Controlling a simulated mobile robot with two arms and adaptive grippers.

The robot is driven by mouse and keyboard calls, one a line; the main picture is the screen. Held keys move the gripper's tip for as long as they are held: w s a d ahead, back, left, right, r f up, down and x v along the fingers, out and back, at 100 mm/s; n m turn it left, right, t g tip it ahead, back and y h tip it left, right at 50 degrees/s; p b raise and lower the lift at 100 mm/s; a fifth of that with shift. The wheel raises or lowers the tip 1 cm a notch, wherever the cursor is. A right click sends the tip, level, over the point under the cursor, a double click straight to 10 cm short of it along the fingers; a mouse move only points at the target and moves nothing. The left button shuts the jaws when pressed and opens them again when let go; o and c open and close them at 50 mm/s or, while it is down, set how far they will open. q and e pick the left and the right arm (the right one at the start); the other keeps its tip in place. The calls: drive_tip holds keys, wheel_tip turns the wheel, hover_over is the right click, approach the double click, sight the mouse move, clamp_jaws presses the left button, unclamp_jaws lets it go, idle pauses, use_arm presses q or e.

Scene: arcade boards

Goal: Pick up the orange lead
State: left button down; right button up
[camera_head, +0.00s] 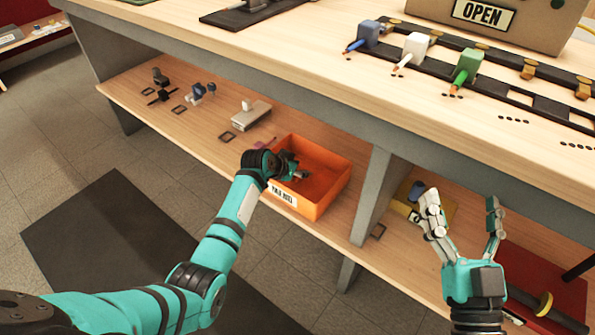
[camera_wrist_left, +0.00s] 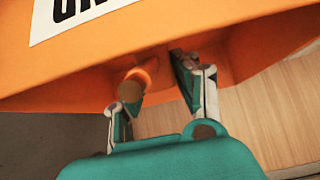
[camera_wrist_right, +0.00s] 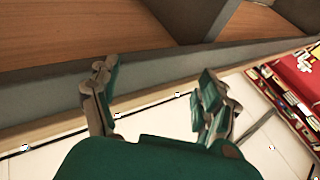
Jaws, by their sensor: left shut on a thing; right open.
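An orange piece with a brown round end, which looks like the orange lead (camera_wrist_left: 146,74), shows between the fingers of my left gripper (camera_wrist_left: 158,85) in the left wrist view. It lies against the left-hand finger, in front of an orange wall, and most of it is hidden. In the head view my left gripper (camera_head: 297,171) reaches into the orange bin (camera_head: 335,183) on the lower shelf; the lead cannot be made out there. My right gripper (camera_head: 465,205) is open and empty in front of the right-hand shelf bay; it also shows in the right wrist view (camera_wrist_right: 155,85).
The orange bin carries a white label (camera_head: 283,196). A grey divider (camera_head: 374,195) splits the shelf. A white block (camera_head: 250,114) and small dark parts stand left of the bin. Blue (camera_head: 368,33), white (camera_head: 416,46) and green (camera_head: 467,66) plugs sit on the worktop.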

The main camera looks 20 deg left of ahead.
use_arm(q)
wheel_tip(320, 180, up, 5)
drive_tip(key=shift+f+p, duration=0.15)
drive_tip(key=shift+p, duration=0.85)
wheel_tip(320, 180, up, 4)
drive_tip(key=shift+r+p, duration=0.15)
drive_tip(key=shift+p, duration=0.65)
drive_tip(key=shift+r, duration=0.15)
use_arm(e)
drive_tip(key=s+d+f+g+h, duration=0.1)
drive_tip(key=f+g, duration=0.4)
drive_tip(key=f, duration=0.2)
drive_tip(key=s+d+f+g+h, duration=0.2)
drive_tip(key=f+g, duration=0.3)
drive_tip(key=f, duration=0.3)
drive_tip(key=shift+f, duration=0.15)
